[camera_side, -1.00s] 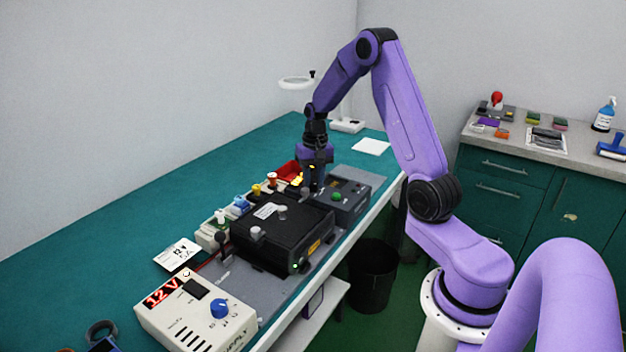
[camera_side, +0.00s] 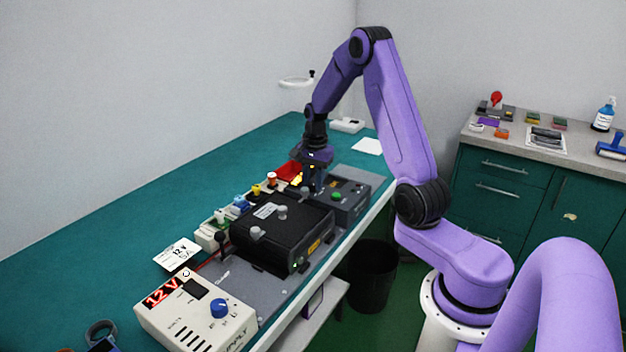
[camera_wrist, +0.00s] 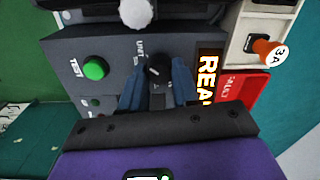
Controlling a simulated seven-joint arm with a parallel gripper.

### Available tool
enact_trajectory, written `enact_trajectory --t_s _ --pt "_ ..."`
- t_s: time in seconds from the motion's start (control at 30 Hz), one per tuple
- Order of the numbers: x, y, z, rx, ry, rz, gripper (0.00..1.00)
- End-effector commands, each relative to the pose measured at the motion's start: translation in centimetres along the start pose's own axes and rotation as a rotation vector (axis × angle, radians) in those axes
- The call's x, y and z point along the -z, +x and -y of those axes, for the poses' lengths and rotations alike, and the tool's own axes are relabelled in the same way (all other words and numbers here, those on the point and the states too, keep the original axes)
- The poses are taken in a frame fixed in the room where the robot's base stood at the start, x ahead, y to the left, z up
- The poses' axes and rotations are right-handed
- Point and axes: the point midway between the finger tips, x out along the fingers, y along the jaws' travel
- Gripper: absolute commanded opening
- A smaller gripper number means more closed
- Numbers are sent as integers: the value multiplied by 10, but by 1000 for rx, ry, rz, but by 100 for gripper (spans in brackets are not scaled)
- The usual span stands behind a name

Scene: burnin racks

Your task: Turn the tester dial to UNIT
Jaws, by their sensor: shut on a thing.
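The tester (camera_side: 349,206) is a dark grey box with a green TEST button (camera_wrist: 96,68) and a lit display (camera_wrist: 208,78) whose visible letters read "REA". Its black dial (camera_wrist: 158,70) shows in the wrist view between my fingertips, with a "UNIT" marking beside it. My gripper (camera_wrist: 160,84) points down over the tester with its two blue-grey fingers shut on the dial. In the side view my gripper (camera_side: 313,186) hides the dial. I cannot tell clearly which mark the dial points to.
A black box (camera_side: 280,238) with grey knobs stands right in front of the tester. Behind are a red tray (camera_side: 288,171) and a row of small coloured parts. A cream power supply (camera_side: 196,312) showing 12 V stands at the near end.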

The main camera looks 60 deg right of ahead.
Motion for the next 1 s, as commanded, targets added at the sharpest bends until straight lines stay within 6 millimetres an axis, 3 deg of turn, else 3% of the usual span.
enact_trajectory --t_s 0.57,0.6,0.67,1.0 --pt "0 -1 1 3 35 -3 0" --pt "0 -1 1 3 35 -3 37" --pt "0 -1 1 3 34 -3 56" --pt "0 -2 0 2 33 -3 56"
